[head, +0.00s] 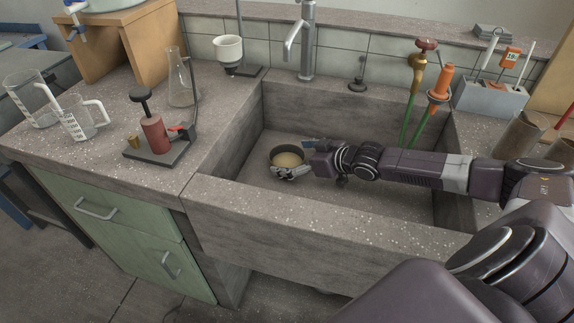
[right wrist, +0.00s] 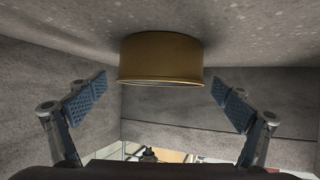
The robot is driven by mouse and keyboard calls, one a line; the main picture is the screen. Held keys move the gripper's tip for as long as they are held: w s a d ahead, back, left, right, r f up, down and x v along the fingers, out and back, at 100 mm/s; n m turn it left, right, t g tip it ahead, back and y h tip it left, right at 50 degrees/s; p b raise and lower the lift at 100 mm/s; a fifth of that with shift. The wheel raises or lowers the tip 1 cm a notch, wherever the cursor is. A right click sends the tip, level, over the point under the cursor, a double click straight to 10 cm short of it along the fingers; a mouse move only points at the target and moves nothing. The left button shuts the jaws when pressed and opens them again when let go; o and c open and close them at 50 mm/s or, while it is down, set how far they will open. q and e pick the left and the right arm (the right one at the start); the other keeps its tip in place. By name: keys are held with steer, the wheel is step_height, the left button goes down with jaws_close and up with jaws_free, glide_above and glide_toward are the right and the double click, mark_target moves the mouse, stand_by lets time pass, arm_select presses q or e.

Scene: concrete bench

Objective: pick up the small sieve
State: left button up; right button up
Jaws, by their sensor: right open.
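The small sieve (head: 287,160) is a round, shallow brass-coloured pan with a dark rim and a pale tan inside. It lies on the floor of the stone sink, near the sink's left side. My right gripper (head: 298,158) reaches into the sink from the right, with its fingers at the sieve. In the right wrist view the sieve (right wrist: 161,59) shows as a brass ring between and beyond the two spread blue-padded fingers (right wrist: 161,98). There is a gap on both sides, and neither finger touches it there. My left gripper is not in view.
The stone sink (head: 315,223) has high walls around the sieve. A tap (head: 305,45) stands behind it.

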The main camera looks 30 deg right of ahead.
steer(key=shift+x, duration=0.9)
steer(key=shift+r, duration=0.1)
steer(key=c, duration=1.5)
